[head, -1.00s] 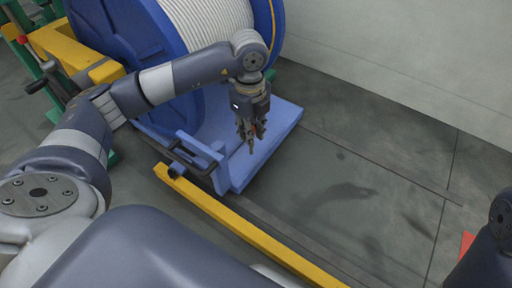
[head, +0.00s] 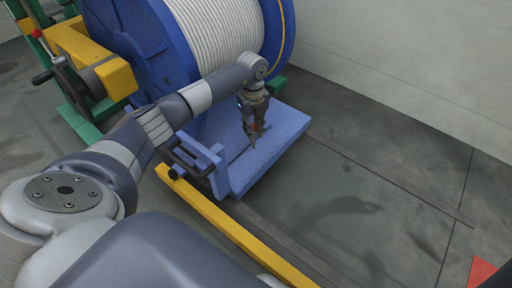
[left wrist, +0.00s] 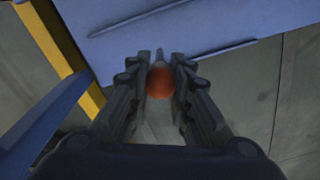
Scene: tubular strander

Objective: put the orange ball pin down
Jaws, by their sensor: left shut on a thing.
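My left gripper (head: 254,138) points down over the blue platform of the cart (head: 285,135), in front of the big cable reel. In the left wrist view its two dark fingers (left wrist: 160,85) are shut on the orange ball pin (left wrist: 160,82). The orange ball sits between the fingers, and a thin grey shaft sticks out past it toward the blue surface. In the head view only a small orange-red spot of the pin shows between the fingers. I cannot tell whether the pin touches the platform. My right gripper is not in view.
A blue reel (head: 150,55) with white cable (head: 215,28) stands behind the platform. A yellow rail (head: 235,232) runs along the floor in front. A black handle (head: 192,158) sits at the platform's left end. Grey floor on the right is open, with a red patch (head: 482,272).

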